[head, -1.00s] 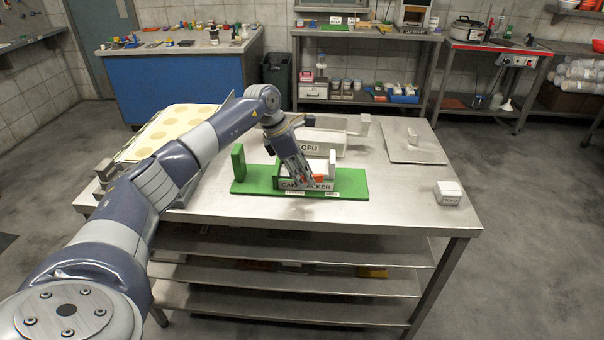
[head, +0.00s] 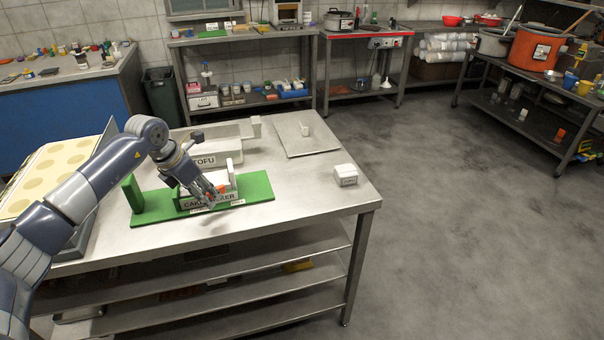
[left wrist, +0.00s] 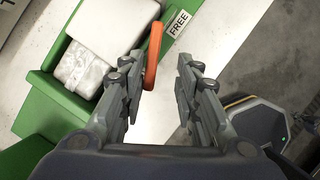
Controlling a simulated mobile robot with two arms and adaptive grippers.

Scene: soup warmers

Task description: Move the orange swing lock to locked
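The green fixture (head: 258,187) lies on the steel table, with a box labelled as a cake locker (head: 190,203) on it. The orange swing lock (head: 222,188) shows as a small patch at the box front, partly hidden by my left gripper (head: 212,198). In the left wrist view the orange lock (left wrist: 152,55) is a narrow bar beside a white block (left wrist: 112,28). It is between the open fingers of my left gripper (left wrist: 158,72), close to the left finger. A "FREE" label (left wrist: 178,22) is just right of the lock. My right gripper is not in view.
A white box labelled TOFU (head: 205,160) stands behind the fixture. A flat metal plate (head: 315,147) and a small white block (head: 345,175) are to the right. The table's front right (head: 300,195) is clear.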

